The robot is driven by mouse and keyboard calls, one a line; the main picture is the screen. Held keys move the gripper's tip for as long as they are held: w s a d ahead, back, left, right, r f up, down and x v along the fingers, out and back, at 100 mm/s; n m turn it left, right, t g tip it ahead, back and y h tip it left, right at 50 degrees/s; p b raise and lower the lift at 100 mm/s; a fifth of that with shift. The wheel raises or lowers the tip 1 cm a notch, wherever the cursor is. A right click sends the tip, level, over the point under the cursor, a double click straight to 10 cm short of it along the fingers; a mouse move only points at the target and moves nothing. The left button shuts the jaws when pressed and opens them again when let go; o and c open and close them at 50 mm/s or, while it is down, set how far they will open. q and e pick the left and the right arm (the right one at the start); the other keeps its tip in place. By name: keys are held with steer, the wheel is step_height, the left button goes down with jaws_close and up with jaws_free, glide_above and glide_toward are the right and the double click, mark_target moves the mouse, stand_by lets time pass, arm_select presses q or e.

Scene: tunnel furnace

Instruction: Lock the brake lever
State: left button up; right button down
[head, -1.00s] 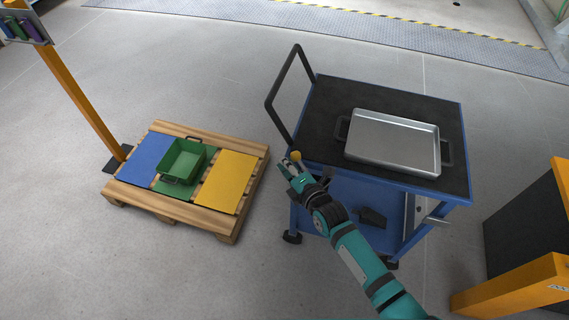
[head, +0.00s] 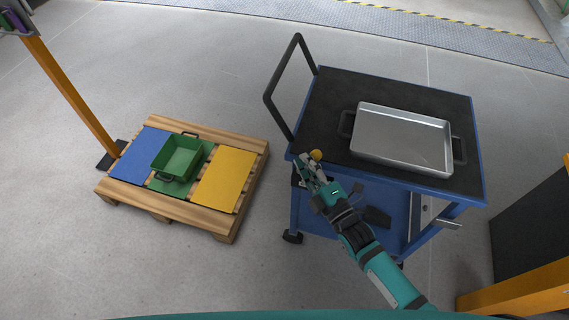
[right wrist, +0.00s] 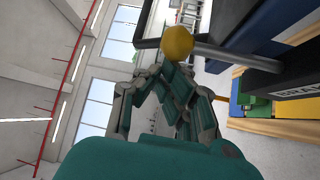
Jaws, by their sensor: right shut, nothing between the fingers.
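The brake lever shows as a yellow ball knob (head: 315,155) at the near left corner of the blue cart (head: 390,186), under the handle. In the right wrist view the knob (right wrist: 177,41) sits on a metal rod that runs right to a black plate with partly visible lettering. My right gripper (head: 304,167) is shut and empty, just left of and below the knob in the head view. In the right wrist view its fingers (right wrist: 168,90) are below the knob; whether they touch it I cannot tell. My left gripper is not in view.
The cart carries a metal tray (head: 402,138) on its black top and has a black push handle (head: 281,80) at its left. A pallet (head: 232,220) with coloured panels and a green bin (head: 178,158) stands left. Grey floor between them is free.

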steer(key=shift+s+d+f+m+t+b, duration=0.1)
steer(key=shift+s+d+m+t+b, duration=0.25)
steer(key=shift+d+m+t+b, duration=0.4)
steer(key=shift+s+d+f+m+t+b, duration=0.15)
steer(key=shift+s+d+m+t+b, duration=0.15)
steer(key=shift+d+m+t+b, duration=0.45)
steer(key=shift+s+d+f+m+t+b, duration=0.1)
steer(key=shift+s+d+m+t+b, duration=0.4)
steer(key=shift+d+b, duration=0.55)
steer(key=shift+w+d, duration=0.15)
steer(key=shift+d, duration=0.05)
